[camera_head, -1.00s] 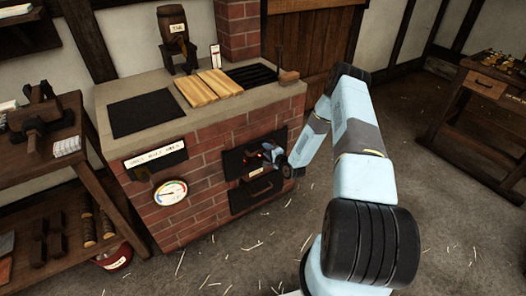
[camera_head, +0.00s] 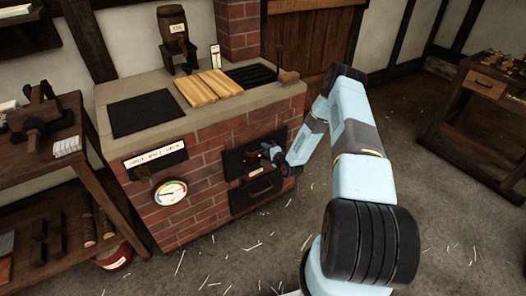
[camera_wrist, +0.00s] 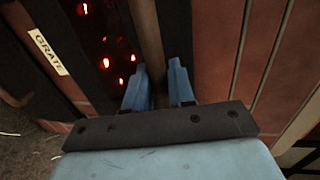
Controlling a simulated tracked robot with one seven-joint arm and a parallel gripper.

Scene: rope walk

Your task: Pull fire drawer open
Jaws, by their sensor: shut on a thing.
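The fire drawer (camera_head: 240,158) is a black front in the red brick hearth, with red embers glowing in it. In the wrist view the embers (camera_wrist: 105,62) glow through a dark front beside a brown handle bar (camera_wrist: 148,40). My gripper (camera_wrist: 158,82) has its two blue fingers on either side of this bar and is shut on it. In the head view my gripper (camera_head: 267,151) is at the upper black front, partly covering it. How far the drawer stands out is hard to tell.
A lower black front with a handle (camera_head: 258,192) lies beneath. A white GRATE label (camera_wrist: 47,52) sits beside the embers. A gauge (camera_head: 170,193) is on the brick at left. Wooden shelving (camera_head: 70,185) stands left. The floor (camera_head: 255,260) before the hearth is clear but for straw.

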